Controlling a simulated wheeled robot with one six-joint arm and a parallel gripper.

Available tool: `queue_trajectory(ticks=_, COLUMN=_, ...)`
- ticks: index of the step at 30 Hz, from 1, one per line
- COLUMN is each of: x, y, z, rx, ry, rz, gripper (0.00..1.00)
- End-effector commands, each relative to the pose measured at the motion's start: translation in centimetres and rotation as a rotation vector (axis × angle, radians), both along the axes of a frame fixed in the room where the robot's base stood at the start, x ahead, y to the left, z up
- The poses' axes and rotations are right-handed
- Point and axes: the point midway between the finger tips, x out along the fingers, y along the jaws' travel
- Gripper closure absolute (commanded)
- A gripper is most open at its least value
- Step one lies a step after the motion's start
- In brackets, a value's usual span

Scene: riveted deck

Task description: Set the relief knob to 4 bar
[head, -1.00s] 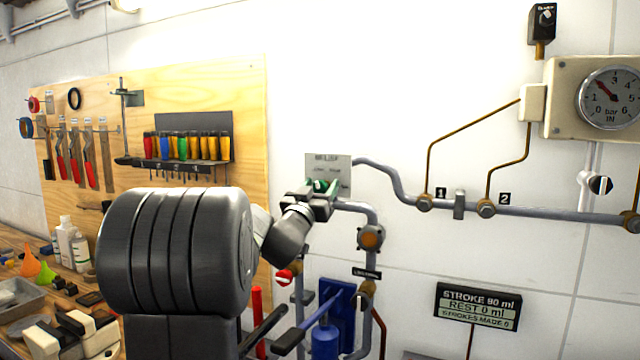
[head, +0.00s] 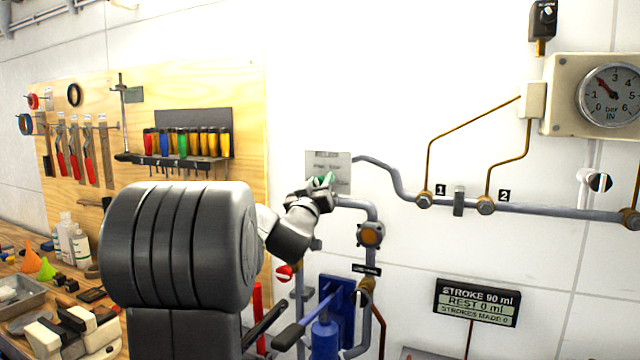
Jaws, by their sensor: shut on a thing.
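The relief knob (head: 329,178) is a small green part in front of a grey label plate (head: 341,159) on the wall pipe. My gripper (head: 322,186) is at the knob and shut on it. The fingers and wrist hide most of the knob, so its pointer and setting cannot be read. The lettering on the plate is too faint to read. The round IN gauge (head: 612,95) at the right is marked in bar up to 6. Its red needle points up and left, near 2.
Pipes with fittings 1 (head: 425,199) and 2 (head: 486,205) run right from the knob. A blue hand pump (head: 326,338) stands below my gripper. A sign (head: 477,303) reads stroke 90 ml, rest 0 ml. A pegboard (head: 230,110) with tools and a cluttered bench (head: 30,325) are at left.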

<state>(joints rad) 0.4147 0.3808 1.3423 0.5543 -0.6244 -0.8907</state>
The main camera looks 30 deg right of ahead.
Motion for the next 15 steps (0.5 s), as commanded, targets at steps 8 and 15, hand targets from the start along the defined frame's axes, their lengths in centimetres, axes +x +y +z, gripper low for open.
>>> queue_trajectory(ticks=8, x=0.01, y=0.02, z=-0.03, rx=-0.034, ry=0.040, rz=0.000, gripper=0.89)
queue_trajectory(ticks=15, x=0.02, y=0.03, z=-0.04, rx=-0.034, ry=0.040, rz=0.000, gripper=0.44)
